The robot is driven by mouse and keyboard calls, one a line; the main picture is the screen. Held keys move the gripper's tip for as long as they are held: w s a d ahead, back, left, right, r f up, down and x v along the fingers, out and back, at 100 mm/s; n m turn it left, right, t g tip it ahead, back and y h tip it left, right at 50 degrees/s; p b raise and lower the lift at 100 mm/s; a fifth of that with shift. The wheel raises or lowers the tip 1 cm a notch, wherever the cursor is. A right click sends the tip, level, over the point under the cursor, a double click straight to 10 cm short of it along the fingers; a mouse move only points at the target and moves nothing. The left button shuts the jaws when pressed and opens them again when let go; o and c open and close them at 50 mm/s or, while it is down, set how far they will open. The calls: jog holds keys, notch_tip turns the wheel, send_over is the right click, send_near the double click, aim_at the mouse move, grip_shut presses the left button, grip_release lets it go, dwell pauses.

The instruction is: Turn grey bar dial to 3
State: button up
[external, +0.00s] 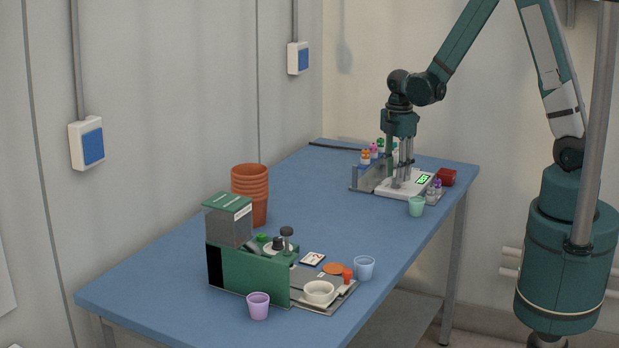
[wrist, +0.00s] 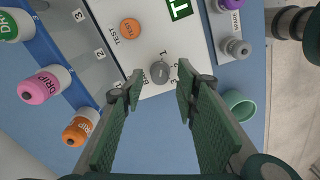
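The grey bar dial (wrist: 159,72) sits on a white panel (wrist: 188,48) in the wrist view, with printed numbers 1, 2 and 3 around its right side. Which number its bar points to is too small to tell. My gripper (wrist: 158,92) is open, with its two fingertips apart on the left and right, just below the dial in the picture. Nothing is between the fingers. In the external view my gripper (external: 403,178) points straight down over the white panel box (external: 391,190), and its fingers hide the dial.
An orange test button (wrist: 130,28) and a green display (wrist: 178,9) share the panel. Labelled bottles, including a pink one (wrist: 45,87), stand at left. Grey and purple spare knobs (wrist: 236,48) and a green cup (wrist: 239,104) are at right. The blue table's middle (external: 312,220) is clear.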

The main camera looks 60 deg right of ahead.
jog(key=shift+f, duration=0.7)
jog(key=c, duration=0.9)
